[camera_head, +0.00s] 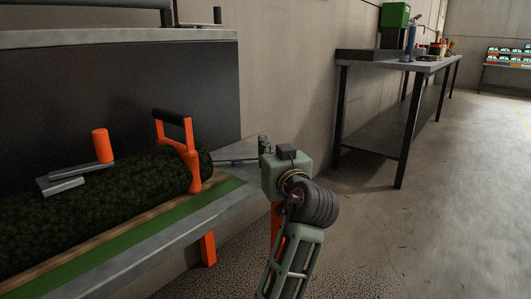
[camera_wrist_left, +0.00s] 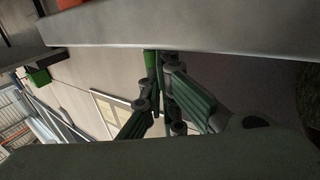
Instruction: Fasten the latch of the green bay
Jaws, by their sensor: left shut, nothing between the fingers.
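The green bay (camera_head: 235,185) is a metal-edged bench with a green strip along its front, at the left of the head view. A dark green turf roll (camera_head: 110,190) lies on it. An orange bracket with a black grip (camera_head: 193,160) stands upright around the roll's right end. A flat metal bar (camera_head: 75,175) with an upright orange knob (camera_head: 102,146) lies over the roll further left. I cannot tell which part is the latch.
A grey workbench (camera_head: 400,67) with a green box (camera_head: 395,15) and small items stands along the wall at the back right. Further back is a rack of coloured goods (camera_head: 508,57). The concrete floor (camera_head: 440,190) at the right is clear.

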